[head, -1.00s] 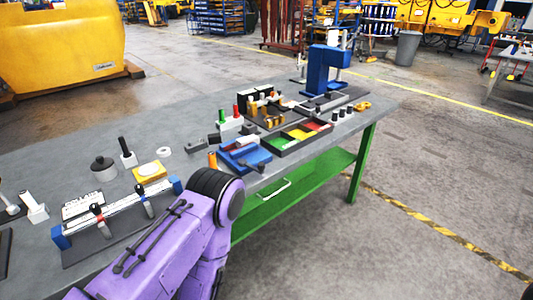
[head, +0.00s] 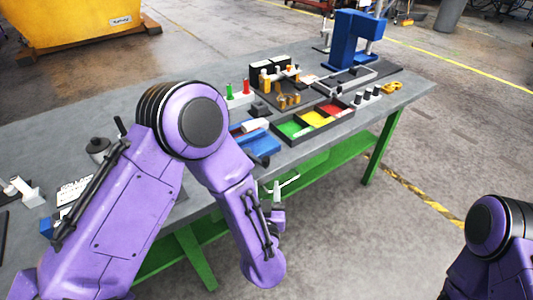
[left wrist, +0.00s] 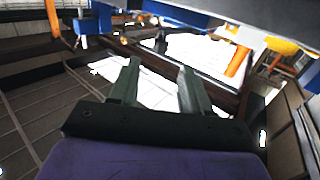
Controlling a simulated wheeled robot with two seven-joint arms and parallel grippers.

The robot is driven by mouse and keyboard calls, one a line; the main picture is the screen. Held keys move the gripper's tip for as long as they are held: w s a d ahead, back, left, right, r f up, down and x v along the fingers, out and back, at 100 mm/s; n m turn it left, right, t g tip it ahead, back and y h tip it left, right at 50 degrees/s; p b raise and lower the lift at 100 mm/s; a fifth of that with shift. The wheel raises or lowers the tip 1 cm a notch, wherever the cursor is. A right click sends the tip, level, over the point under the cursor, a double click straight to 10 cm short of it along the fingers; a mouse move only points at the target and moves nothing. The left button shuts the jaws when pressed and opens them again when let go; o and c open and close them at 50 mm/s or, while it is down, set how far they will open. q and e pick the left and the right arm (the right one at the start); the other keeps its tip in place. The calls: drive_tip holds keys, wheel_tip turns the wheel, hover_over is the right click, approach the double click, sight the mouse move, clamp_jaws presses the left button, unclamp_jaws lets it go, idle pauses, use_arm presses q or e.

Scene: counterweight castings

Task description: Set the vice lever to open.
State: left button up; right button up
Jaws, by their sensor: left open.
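The blue vice (head: 262,143) sits near the front edge of the bench, partly hidden behind my left arm. A dark lever end (head: 264,161) shows at its front side; I cannot tell how the lever is set. My left gripper (head: 278,190) is small in the head view, in front of the bench edge and below the vice, apart from it. In the left wrist view its two grey fingers (left wrist: 157,75) are spread with nothing between them. My right arm shows at the lower right, but its gripper is out of view.
A tray with green, yellow and red compartments (head: 335,109) lies right of the vice. A blue press (head: 352,42) stands at the far end. Green and red pegs (head: 245,87) stand behind the vice. A green shelf (head: 312,171) is under the bench. Floor to the right is clear.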

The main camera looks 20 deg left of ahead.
sight(266, 159)
use_arm(q)
drive_tip(key=p+x, duration=0.1)
drive_tip(key=x, duration=0.2)
drive_tip(key=r+p+x, duration=0.1)
drive_tip(key=x, duration=0.3)
drive_tip(key=p+x, duration=0.1)
drive_tip(key=x, duration=0.2)
drive_tip(key=shift+w+a+r, duration=0.15)
drive_tip(key=shift+r, duration=0.05)
drive_tip(key=shift+w+a+f, duration=0.1)
drive_tip(key=shift+w, duration=0.2)
drive_tip(key=shift+c, duration=0.4)
clamp_jaws()
